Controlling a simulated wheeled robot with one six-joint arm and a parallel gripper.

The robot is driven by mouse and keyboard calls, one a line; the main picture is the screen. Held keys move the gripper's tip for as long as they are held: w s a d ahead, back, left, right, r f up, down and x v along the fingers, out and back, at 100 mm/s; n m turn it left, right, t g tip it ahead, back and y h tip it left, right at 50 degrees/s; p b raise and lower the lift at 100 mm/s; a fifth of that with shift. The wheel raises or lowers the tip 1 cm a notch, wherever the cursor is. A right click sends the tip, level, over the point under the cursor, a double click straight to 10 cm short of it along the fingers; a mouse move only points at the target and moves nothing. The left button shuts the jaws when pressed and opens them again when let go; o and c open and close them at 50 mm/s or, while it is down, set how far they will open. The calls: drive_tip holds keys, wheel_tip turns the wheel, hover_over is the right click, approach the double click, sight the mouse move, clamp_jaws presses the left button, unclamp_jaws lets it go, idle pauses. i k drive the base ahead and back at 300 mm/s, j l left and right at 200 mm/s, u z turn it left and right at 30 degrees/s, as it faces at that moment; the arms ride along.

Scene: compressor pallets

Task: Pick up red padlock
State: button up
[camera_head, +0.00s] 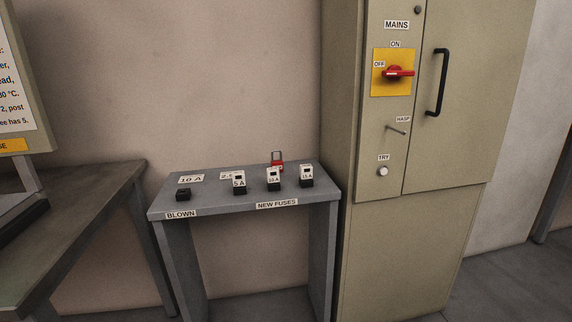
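The red padlock (277,166) stands at the back edge of the small grey table (222,206), near the wall. Its grey shackle points up. Its lower part is partly hidden behind a fuse marked 10 A. My gripper is not in view.
A black block (183,195) sits at left. A beige cabinet (428,160) with a red switch (398,73) and a protruding hasp (397,129) rises at right. A dark table (75,220) stands left.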

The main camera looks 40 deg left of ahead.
sight(279, 163)
drive_tip(key=i+j, duration=0.5)
drive_tip(key=j, duration=0.15)
drive_tip(key=i+j+u, duration=0.1)
drive_tip(key=i+j, duration=0.4)
drive_tip(key=j, duration=0.15)
